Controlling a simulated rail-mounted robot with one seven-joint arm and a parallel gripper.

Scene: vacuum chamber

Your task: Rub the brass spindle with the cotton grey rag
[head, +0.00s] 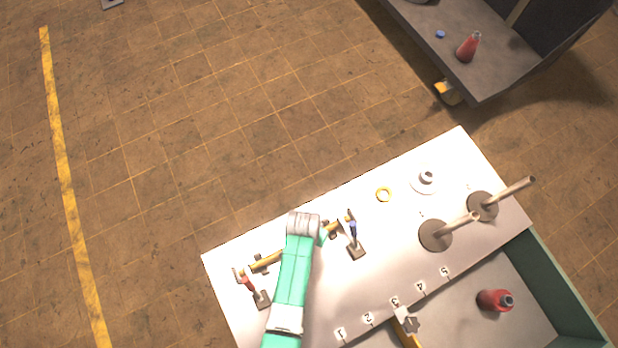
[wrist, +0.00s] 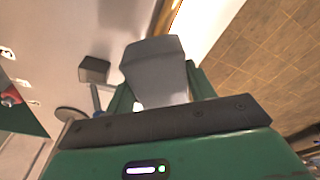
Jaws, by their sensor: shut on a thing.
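The brass spindle (head: 266,260) lies across the left part of the white table, between a red-handled clamp (head: 250,284) and a blue-handled clamp (head: 354,238). My arm hides its middle in the head view. A short stretch of the spindle (wrist: 168,14) shows at the top of the wrist view. My gripper (wrist: 155,90) is shut on the cotton grey rag (wrist: 154,66), which looks like a grey block between the green fingers. The rag is close to the spindle; I cannot tell whether they touch. The rag is not clearly visible in the head view.

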